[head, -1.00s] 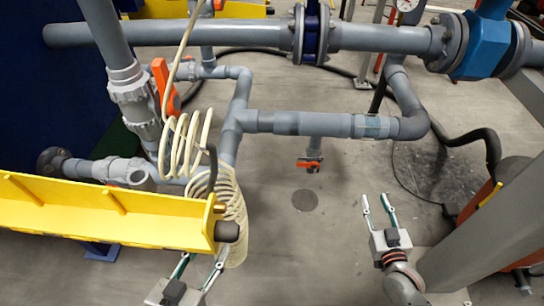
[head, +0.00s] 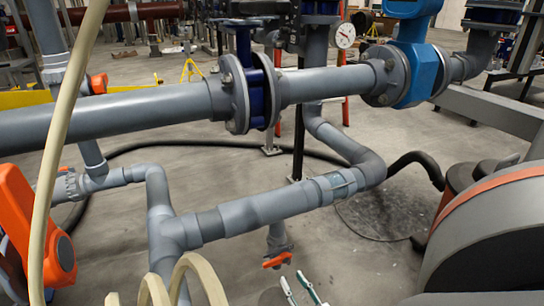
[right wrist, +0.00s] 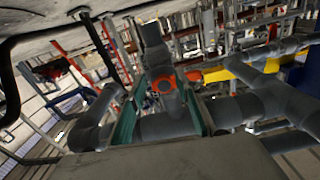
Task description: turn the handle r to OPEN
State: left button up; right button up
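A small valve with an orange handle (head: 278,258) hangs below the grey horizontal pipe in the head view. Which orange handle is handle r I cannot tell. My right gripper (head: 293,280) is at the bottom edge of the head view, its two fingers apart, just below and right of this small handle. In the right wrist view an orange handle with a round hub (right wrist: 163,85) on a grey valve shows between the open green-lined fingers; contact cannot be told. A large orange handle (head: 35,230) is near at the left, and another (head: 97,83) is farther back. My left gripper is not in view.
A cream coiled hose (head: 65,130) crosses the left side close to the camera. A thick grey pipe (head: 110,115) with a blue valve flange (head: 250,95) and blue meter (head: 415,55) runs across above. A black hose (head: 405,160) lies behind right. Floor around the small valve is clear.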

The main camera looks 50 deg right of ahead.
aim_at(275, 264)
jog(key=w+r+m, duration=0.1)
jog(key=w+m, duration=0.1)
jog(key=m, duration=0.3)
jog(key=w+r+m+b, duration=0.1)
jog(key=w+m, duration=0.2)
jog(key=m, duration=0.3)
jog(key=w+r+m, duration=0.1)
jog(key=w+m, duration=0.1)
jog(key=m, duration=0.4)
jog(key=shift+w+r, duration=0.15)
jog(key=shift+r, duration=0.15)
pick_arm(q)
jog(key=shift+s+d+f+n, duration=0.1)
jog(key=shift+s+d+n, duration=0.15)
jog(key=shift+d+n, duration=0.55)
pick_arm(e)
jog(key=shift+w+d, duration=0.25)
jog(key=shift+w, duration=0.25)
